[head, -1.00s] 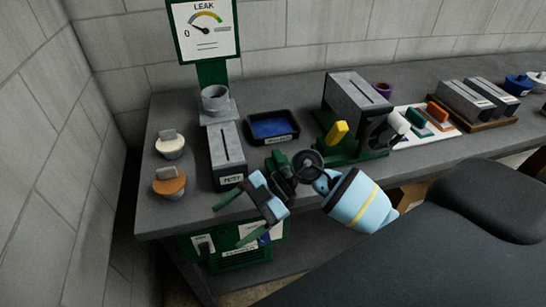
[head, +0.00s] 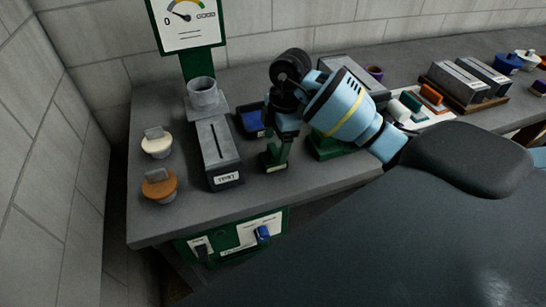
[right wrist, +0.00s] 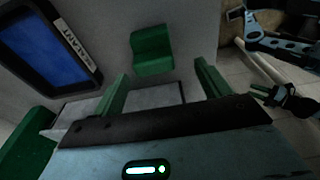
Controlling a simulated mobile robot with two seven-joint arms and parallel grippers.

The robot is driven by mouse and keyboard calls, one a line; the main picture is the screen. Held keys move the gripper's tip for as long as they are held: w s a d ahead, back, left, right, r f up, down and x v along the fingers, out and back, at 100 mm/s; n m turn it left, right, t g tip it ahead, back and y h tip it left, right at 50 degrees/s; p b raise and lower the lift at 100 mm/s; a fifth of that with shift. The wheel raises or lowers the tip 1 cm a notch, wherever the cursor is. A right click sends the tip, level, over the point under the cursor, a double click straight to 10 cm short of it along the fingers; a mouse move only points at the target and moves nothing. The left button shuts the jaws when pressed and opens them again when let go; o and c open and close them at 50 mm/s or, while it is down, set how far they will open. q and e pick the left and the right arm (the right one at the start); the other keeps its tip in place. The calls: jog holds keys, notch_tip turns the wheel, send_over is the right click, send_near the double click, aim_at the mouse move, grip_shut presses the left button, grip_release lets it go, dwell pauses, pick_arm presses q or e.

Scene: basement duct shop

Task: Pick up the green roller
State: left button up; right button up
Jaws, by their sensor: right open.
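My right gripper (head: 277,152) points down over the bench, just right of the slotted grey box, with its green fingers apart. A small green block-like piece, which I take to be the green roller (right wrist: 152,50), stands on the grey surface in the right wrist view. It shows beyond and between the two open fingers (right wrist: 163,84), with a gap to each. In the head view the gripper largely hides that spot, and I cannot clearly tell roller from fingers there. What looks like my left gripper (right wrist: 285,98) shows small and dark at the right of the wrist view.
The blue-filled sealant tray (right wrist: 45,45) lies close by the green piece. The slotted grey box (head: 218,155) stands left of my gripper, with white-lidded (head: 157,145) and orange-lidded (head: 160,187) pots farther left. A green-based machine (head: 325,147) stands to the right, partly behind my arm.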

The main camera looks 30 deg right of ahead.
aim_at(274, 148)
jog(key=shift+w+a+f, duration=0.1)
jog(key=shift+w+f, duration=0.05)
jog(key=shift+f, duration=0.8)
jog(key=shift+w+a+f, duration=0.1)
jog(key=shift+w+f, duration=0.1)
jog(key=shift+f, duration=0.7)
jog(key=shift+w+a+f, duration=0.1)
jog(key=shift+w+f, duration=0.05)
jog(key=shift+f, duration=0.8)
jog(key=shift+d, duration=0.1)
jog(key=c, duration=1.1)
